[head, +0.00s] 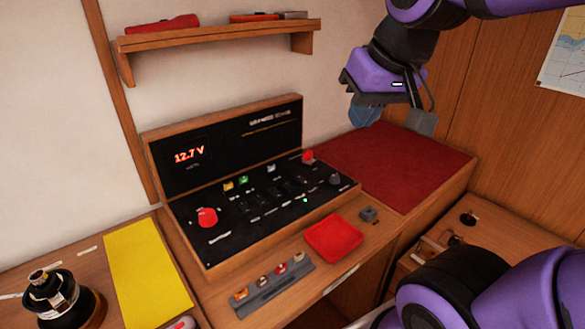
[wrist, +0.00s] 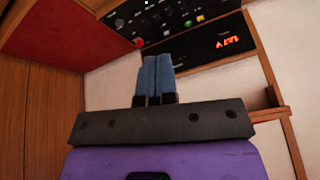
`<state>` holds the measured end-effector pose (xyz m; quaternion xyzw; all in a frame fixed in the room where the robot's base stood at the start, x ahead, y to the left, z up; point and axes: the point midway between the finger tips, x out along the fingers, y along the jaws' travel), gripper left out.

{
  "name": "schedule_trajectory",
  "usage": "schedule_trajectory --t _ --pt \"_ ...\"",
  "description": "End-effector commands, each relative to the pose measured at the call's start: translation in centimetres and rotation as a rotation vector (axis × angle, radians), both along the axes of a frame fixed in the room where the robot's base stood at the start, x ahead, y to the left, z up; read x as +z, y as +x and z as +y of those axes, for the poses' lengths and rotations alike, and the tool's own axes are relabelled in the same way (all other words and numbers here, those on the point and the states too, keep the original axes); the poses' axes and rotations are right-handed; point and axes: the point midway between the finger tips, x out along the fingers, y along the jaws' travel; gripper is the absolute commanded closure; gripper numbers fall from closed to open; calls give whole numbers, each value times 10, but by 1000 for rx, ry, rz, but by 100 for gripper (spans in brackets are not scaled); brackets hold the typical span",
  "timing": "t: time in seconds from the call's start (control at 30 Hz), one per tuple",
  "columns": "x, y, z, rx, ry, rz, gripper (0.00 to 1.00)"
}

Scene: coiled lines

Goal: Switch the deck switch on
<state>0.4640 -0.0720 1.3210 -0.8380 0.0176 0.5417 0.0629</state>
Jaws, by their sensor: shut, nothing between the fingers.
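The switch panel (head: 262,205) lies open in a wooden case, with a row of small dark switches (head: 285,188) between knobs. Their labels are too small to read, so I cannot tell which one is the deck switch or how it is set. A small green light (head: 305,200) glows near the front of the panel. My gripper (head: 365,114) hangs above and to the right of the panel, clear of it. In the wrist view its blue fingers (wrist: 156,75) are together and empty, with part of the panel (wrist: 185,20) beyond them, upside down.
A red knob (head: 207,217) stands at the panel's left and another red knob (head: 308,157) at its back right. A display (head: 188,155) reads 12.7 V. A red mat (head: 400,165) lies clear at right. A shelf (head: 220,36) hangs above.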

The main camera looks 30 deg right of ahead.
Motion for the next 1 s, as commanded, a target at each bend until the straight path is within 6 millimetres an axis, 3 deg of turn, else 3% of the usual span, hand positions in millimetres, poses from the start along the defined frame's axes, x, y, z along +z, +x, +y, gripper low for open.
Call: schedule_trajectory --t 0.53,1.0 --pt "-19 122 -20 -355 214 139 100" --pt "-75 222 -46 -695 313 239 100"
